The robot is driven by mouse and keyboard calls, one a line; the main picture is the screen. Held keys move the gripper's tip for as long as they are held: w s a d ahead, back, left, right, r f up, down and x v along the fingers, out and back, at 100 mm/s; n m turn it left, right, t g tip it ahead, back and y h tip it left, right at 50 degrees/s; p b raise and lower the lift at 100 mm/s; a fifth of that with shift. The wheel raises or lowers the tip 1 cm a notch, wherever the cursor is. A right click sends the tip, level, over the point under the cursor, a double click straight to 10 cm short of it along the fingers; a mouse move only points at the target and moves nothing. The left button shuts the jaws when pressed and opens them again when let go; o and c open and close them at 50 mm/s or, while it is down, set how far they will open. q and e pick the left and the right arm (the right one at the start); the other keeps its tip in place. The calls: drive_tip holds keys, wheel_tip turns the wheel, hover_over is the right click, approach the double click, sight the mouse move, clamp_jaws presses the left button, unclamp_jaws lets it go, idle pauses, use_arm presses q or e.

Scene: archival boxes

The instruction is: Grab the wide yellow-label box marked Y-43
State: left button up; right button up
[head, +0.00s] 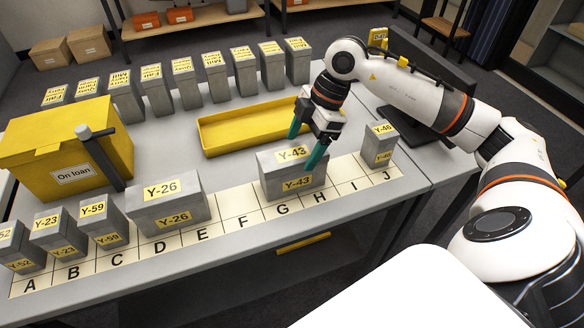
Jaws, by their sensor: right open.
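The wide grey box with yellow labels marked Y-43 (275,186) stands upright on the lettered strip (222,207), around letters G and H. My right gripper (305,148) points down at the box from above and behind. Its two green fingers are spread apart. One finger is at the far side of the box near its top, and the other is in front of the box's right part. I cannot tell whether either finger touches the box. My left gripper is not in view.
The wide Y-26 box (167,206) stands to the left, and a narrow Y-46 box (378,145) to the right. Narrow Y-59 (101,224) and Y-23 (58,234) boxes stand further left. A yellow tray (225,137) and a yellow "On loan" box (50,150) lie behind.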

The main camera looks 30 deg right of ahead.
sight(295, 153)
drive_tip(key=x, duration=0.5)
drive_tip(key=shift+w+a+f, duration=0.3)
drive_tip(key=shift+w+a, duration=0.05)
drive_tip(key=shift+w, duration=0.05)
drive_tip(key=shift+a+f, duration=0.1)
drive_tip(key=shift+f, duration=0.2)
drive_tip(key=shift+f, duration=0.25)
drive_tip(key=shift+r, duration=0.1)
drive_tip(key=c, duration=1.4)
drive_tip(key=shift+r, duration=0.1)
